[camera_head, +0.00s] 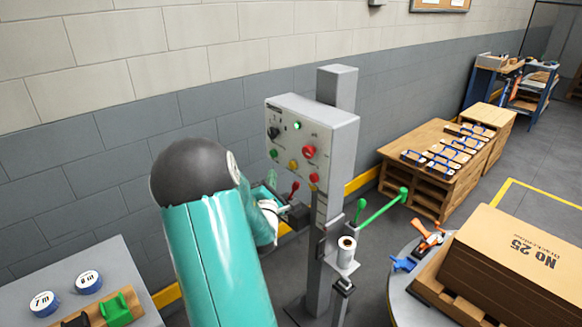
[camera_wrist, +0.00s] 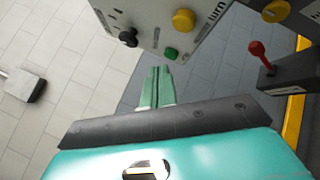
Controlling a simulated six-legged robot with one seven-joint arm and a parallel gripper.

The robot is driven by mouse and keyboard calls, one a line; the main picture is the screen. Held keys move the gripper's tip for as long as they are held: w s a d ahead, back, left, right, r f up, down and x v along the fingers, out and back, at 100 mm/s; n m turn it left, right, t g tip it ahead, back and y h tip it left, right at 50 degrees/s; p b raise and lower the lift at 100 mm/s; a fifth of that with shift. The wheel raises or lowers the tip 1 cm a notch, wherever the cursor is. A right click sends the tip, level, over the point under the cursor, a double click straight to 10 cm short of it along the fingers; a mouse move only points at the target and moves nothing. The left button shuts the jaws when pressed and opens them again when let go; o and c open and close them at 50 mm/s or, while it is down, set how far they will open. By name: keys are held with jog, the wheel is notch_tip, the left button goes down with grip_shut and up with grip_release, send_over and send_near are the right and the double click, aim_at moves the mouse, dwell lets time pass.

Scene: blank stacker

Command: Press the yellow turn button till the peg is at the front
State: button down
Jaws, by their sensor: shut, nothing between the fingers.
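The grey control box (camera_head: 312,140) is mounted on a post. The head view shows a yellow button (camera_head: 293,164) low on the box face. My gripper (camera_wrist: 158,70) is shut and empty, its green fingers pointing toward the box, below the labelled yellow button and apart from it. I cannot tell which part is the peg.
A green button (camera_wrist: 171,52) and a black knob (camera_wrist: 128,37) lie close to my fingertips. A red-knobbed lever (camera_wrist: 258,50) stands to the right. A green bar (camera_head: 383,208) sticks out right of the post. A round table (camera_head: 397,286) holds cardboard and clamps.

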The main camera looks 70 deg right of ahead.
aim_at(293, 165)
jog(key=shift+s+d, duration=0.35)
jog(key=shift+d, duration=0.3)
jog(key=shift+s+d, duration=0.3)
jog(key=shift+d, duration=0.4)
jog(key=shift+s+d, duration=0.35)
jog(key=shift+d, duration=0.3)
dwell(0.5)
jog(key=shift+s+d, duration=0.2)
jog(key=shift+d, duration=0.15)
